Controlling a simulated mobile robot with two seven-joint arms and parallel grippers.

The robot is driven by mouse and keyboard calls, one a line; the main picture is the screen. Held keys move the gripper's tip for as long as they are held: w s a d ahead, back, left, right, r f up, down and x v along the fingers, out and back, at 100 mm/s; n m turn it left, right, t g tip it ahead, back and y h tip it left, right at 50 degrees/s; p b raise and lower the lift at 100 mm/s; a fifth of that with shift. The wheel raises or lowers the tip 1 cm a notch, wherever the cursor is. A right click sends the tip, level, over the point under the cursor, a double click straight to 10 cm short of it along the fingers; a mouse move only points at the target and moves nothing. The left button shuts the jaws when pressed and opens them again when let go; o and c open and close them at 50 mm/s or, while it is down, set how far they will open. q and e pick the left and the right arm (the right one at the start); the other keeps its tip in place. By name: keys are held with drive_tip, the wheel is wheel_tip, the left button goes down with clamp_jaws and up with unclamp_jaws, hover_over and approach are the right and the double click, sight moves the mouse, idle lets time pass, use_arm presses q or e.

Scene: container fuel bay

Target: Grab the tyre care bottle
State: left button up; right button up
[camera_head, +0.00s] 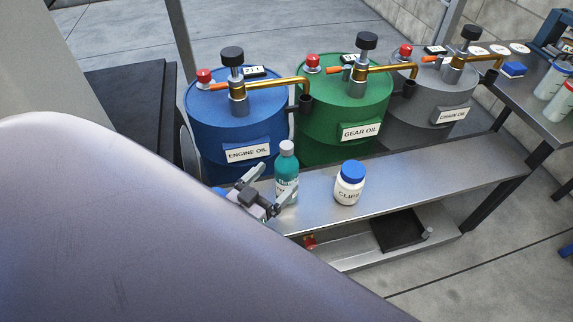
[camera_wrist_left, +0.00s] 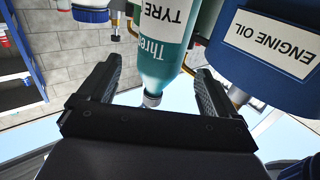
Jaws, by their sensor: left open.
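The tyre care bottle (camera_head: 286,174) is teal with a pale grey cap and stands upright on the metal shelf in front of the blue drum. My left gripper (camera_head: 268,190) is open at the bottle, with its fingers reaching toward the bottle's lower part. In the left wrist view the bottle (camera_wrist_left: 164,40) appears upside down with "TYRE" on its label, between and beyond the two open fingers (camera_wrist_left: 155,88). I cannot tell whether either finger touches it. My right gripper is not in view.
A white "CLIPS" jar (camera_head: 348,188) with a blue lid stands to the bottle's right on the shelf (camera_head: 430,172). Behind are the blue engine oil drum (camera_head: 235,120), green gear oil drum (camera_head: 345,105) and grey chain oil drum (camera_head: 430,100). A black tray (camera_head: 398,231) lies below.

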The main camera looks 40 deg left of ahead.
sight(292, 160)
use_arm(q)
drive_tip(key=shift+w+d+r+b, duration=0.15)
drive_tip(key=shift+w+b, duration=0.1)
drive_tip(key=shift+w, duration=1.65)
drive_tip(key=shift+w+a+r+b, duration=0.1)
drive_tip(key=shift+w+b, duration=0.15)
drive_tip(key=shift+w, duration=1.6)
drive_tip(key=c, duration=1.6)
drive_tip(key=shift+r, duration=0.15)
clamp_jaws()
